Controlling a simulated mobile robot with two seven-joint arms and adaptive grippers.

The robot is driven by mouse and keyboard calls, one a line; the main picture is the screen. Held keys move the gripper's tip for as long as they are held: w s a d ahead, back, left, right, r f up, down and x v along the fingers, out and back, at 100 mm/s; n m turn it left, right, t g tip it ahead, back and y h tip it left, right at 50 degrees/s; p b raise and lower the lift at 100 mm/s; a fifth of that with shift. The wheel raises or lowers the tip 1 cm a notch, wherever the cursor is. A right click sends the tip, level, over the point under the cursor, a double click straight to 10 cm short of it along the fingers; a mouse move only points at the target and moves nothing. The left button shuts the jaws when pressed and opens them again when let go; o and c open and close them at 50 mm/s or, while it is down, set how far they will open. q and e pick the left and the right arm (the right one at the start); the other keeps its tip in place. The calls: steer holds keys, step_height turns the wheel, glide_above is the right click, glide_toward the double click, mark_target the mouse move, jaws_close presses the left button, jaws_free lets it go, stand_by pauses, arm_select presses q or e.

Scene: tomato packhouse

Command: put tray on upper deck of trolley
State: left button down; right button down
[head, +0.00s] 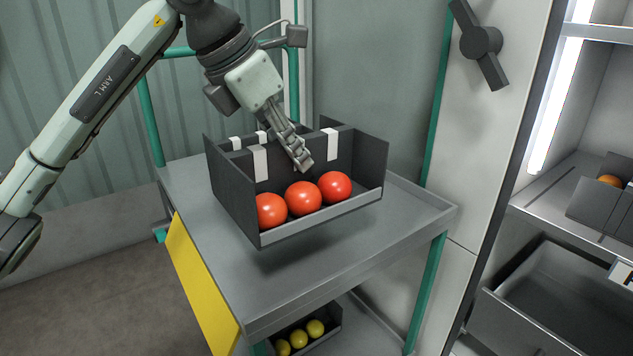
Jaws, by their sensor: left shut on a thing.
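A dark grey tray (228,188) with white clips holds a row of 3 red tomatoes (303,198) along its front. It is level and over the grey upper deck (400,225) of the trolley, towards the back. A soft shadow lies under its front edge, and it looks slightly above the deck; whether any part touches is hard to tell. My left gripper (301,158) reaches down into the tray from above and is shut on its middle wall. The fingertips partly hide that wall. My right gripper is out of view.
The trolley has green posts and a yellow side panel (198,285). A tray of yellow tomatoes (299,339) sits on its lower deck. At right stand a cabinet with a dark handle (481,43), a lit shelf and an open drawer (530,318). The deck's front is clear.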

mark_target(321, 159)
arm_select(q)
steer(key=w+d+f, duration=0.1)
steer(key=w+d, duration=0.1)
steer(key=w+d+f, duration=0.2)
steer(key=shift+w+d+f, duration=0.1)
steer(key=shift+w+f, duration=0.05)
steer(key=shift+f, duration=0.05)
step_height(321, 159, down, 4)
steer(key=shift+r, duration=0.1)
steer(key=c, duration=1.5)
jaws_free()
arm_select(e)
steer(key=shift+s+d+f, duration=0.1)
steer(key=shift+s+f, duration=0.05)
arm_select(q)
steer(key=shift+o, duration=0.2)
